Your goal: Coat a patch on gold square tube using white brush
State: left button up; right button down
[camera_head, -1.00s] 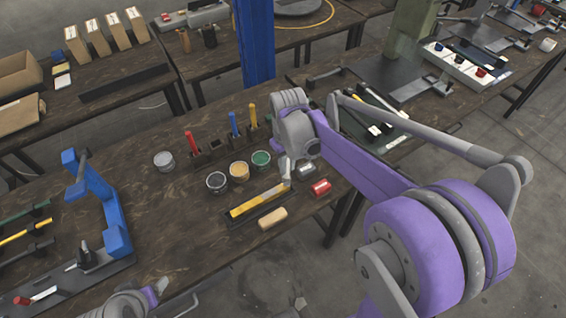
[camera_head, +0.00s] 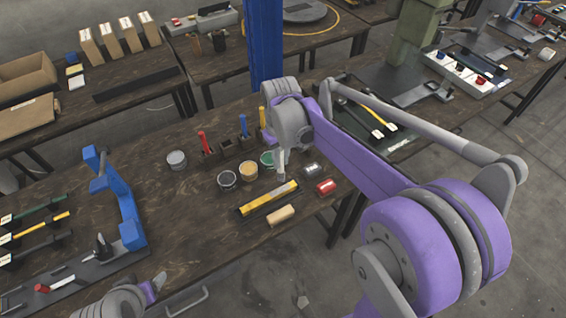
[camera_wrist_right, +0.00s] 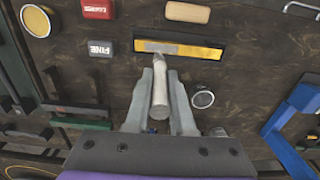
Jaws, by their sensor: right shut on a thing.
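The gold square tube (camera_head: 262,201) lies in a dark tray on the table. It also shows in the right wrist view (camera_wrist_right: 204,52), with a pale grey strip (camera_wrist_right: 160,47) on the left part of its top face. My right gripper (camera_wrist_right: 160,80) is shut on the white brush (camera_wrist_right: 159,92). The brush points at the grey strip, its tip at or just above the tube; contact is not certain. In the head view the brush (camera_head: 282,163) hangs above the tube's right half. The left arm's end (camera_head: 150,287) shows at the bottom left; its fingers are not clear.
Paint pots (camera_head: 228,181) stand behind the tube. A blue frame (camera_head: 126,205) stands at left. The table between it and the tube is clear.

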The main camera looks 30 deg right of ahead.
jog(key=shift+r+p, duration=0.4)
jog(key=shift+r, duration=0.75)
pick_arm(q)
jog(key=shift+d+r, duration=0.1)
jog(key=shift+r, duration=0.7)
pick_arm(e)
jog(key=shift+w, duration=0.1)
